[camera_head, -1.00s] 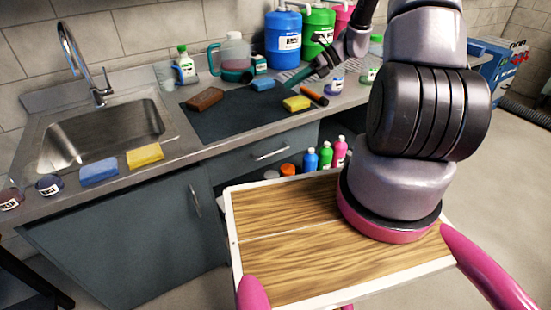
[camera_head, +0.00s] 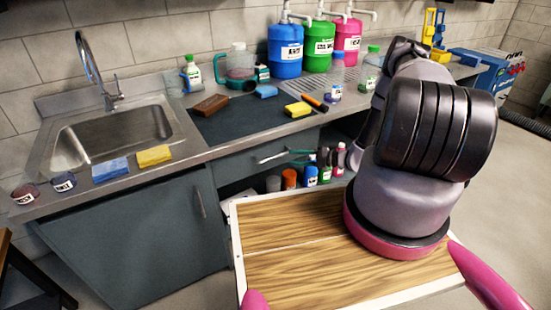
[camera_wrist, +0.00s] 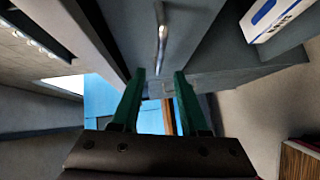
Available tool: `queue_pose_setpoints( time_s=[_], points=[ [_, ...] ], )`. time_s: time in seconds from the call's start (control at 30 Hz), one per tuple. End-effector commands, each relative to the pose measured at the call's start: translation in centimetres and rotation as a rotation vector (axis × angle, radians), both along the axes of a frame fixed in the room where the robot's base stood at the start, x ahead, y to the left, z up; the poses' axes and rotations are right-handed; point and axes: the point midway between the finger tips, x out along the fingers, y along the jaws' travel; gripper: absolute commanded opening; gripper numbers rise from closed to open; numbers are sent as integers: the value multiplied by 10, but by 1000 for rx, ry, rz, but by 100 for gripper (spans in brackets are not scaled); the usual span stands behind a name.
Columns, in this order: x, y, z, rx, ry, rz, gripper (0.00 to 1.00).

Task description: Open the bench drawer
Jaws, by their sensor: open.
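The bench drawer (camera_head: 235,166) is a grey-blue front under the counter, and it looks shut. Its silver bar handle (camera_head: 276,158) runs across the front. My gripper (camera_head: 300,156) is at the right end of the handle in the head view, with its green fingers pointing toward it. In the wrist view the handle (camera_wrist: 161,35) lies beyond the fingertips, lined up with the gap between them. The gripper (camera_wrist: 159,74) is open and nothing is between its fingertips. Whether a finger touches the handle cannot be told.
Below and right of the drawer, an open shelf holds several bottles (camera_head: 311,170) and an orange-topped jar (camera_head: 289,179). A cupboard door (camera_head: 165,235) is at left. The counter above carries a sink (camera_head: 110,135), sponges, a brown brush (camera_head: 211,105) and large canisters (camera_head: 285,50).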

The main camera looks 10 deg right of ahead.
Motion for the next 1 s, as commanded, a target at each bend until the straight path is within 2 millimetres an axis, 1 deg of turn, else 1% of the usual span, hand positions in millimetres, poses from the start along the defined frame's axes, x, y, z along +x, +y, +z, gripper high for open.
queue_pose_setpoints(
  time_s=[0.03, 0.2, 0.3, 0.4, 0.6, 0.87, 0.97, 1.0],
  points=[
    [3, 10, -1, 2, 1, 4, 44],
    [19, 39, -6, 1, -2, 3, 44],
    [26, 55, -9, 0, -2, 4, 44],
    [32, 66, -10, -1, -2, 3, 44],
    [38, 78, -12, -2, -2, 3, 44],
    [39, 79, -12, -2, -2, 3, 44],
    [39, 79, -12, -2, -2, 3, 10],
    [39, 79, -12, -2, -2, 3, 0]
  ],
)
